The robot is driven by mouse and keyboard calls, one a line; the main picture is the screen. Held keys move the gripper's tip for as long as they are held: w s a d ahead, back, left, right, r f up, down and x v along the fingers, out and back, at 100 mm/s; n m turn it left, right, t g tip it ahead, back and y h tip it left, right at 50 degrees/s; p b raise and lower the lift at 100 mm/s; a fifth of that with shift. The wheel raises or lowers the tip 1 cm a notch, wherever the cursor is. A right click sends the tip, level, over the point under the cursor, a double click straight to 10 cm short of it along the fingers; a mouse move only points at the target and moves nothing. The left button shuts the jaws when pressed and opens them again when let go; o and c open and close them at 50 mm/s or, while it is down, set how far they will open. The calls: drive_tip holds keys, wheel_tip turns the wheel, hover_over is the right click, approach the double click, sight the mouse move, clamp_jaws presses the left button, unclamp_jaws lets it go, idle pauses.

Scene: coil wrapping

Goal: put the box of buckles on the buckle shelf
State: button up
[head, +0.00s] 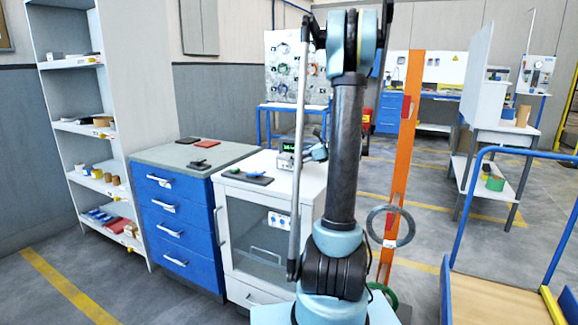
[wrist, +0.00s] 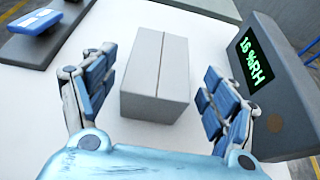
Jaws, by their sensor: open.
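A closed pale grey box (wrist: 157,82) with a seam along its top stands on a white surface in the wrist view. No label shows on it, so I cannot tell whether it holds buckles. My gripper (wrist: 160,76) is open, with one blue-padded finger on each side of the box and gaps left between. In the head view my gripper (head: 316,152) is over the white cabinet (head: 262,205), and the box is not clearly seen there. A shelf rack (head: 86,122) with several levels stands at the left; I cannot tell which level is for buckles.
A humidity meter (wrist: 262,82) with a green display stands close to my right finger. A dark pad (wrist: 42,35) with a blue item lies at the upper left. A blue drawer cabinet (head: 180,215) stands between rack and white cabinet. An orange post (head: 404,145) is at right.

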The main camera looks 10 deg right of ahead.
drive_tip(key=x, duration=0.3)
drive_tip(key=shift+w+a+f, duration=0.15)
drive_tip(key=shift+a+f, duration=0.05)
drive_tip(key=shift+a, duration=0.15)
drive_tip(key=c, duration=1.6)
drive_tip(key=shift+r, duration=5.05)
drive_tip(key=shift+c, duration=0.2)
